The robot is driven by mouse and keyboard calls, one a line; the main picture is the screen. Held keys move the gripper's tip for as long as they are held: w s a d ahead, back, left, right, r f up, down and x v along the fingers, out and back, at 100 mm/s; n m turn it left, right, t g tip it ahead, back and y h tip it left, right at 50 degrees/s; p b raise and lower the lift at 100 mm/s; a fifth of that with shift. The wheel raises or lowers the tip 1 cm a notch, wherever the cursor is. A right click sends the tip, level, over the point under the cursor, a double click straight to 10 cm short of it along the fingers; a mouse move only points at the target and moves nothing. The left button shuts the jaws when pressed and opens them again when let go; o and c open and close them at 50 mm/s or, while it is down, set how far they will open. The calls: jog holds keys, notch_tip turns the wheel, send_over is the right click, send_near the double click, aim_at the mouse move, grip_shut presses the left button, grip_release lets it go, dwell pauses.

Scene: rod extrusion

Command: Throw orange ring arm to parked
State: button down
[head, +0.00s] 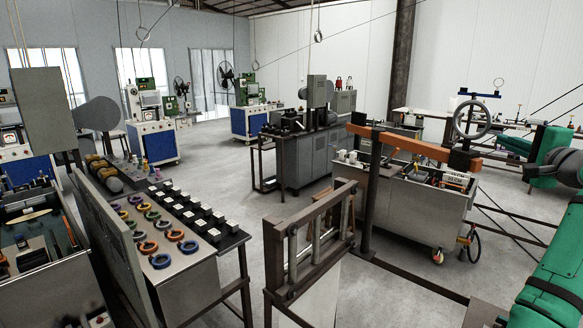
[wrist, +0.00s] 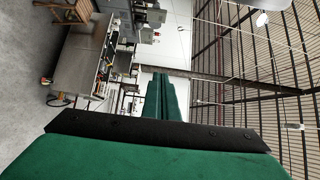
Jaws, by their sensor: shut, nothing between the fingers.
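The orange ring arm (head: 415,146) is a flat orange bar in the head view, right of centre. It runs nearly level from the top of a dark post (head: 373,190) to a dark block that carries an upright grey ring (head: 472,119). In the wrist view my gripper (wrist: 166,82) shows as two green fingers pressed together, with nothing between them. My green arm reaches in along the right edge of the head view, right of the ring arm and apart from it. I cannot make out the ring arm in the wrist view.
A grey wheeled cart (head: 422,205) stands behind the post. A dark frame (head: 310,235) stands in the front middle. A table (head: 185,290) with coloured rings and black-and-white blocks is at left. Open floor (head: 400,290) lies between the frame and cart.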

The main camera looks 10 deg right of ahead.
jog(key=shift+w+d, duration=0.4)
jog(key=shift+d, duration=0.1)
jog(key=shift+w+d, duration=0.1)
jog(key=shift+d, duration=0.05)
jog(key=shift+w+d, duration=1.75)
jog(key=shift+w, duration=0.15)
jog(key=shift+w, duration=0.1)
jog(key=c, duration=2)
grip_release()
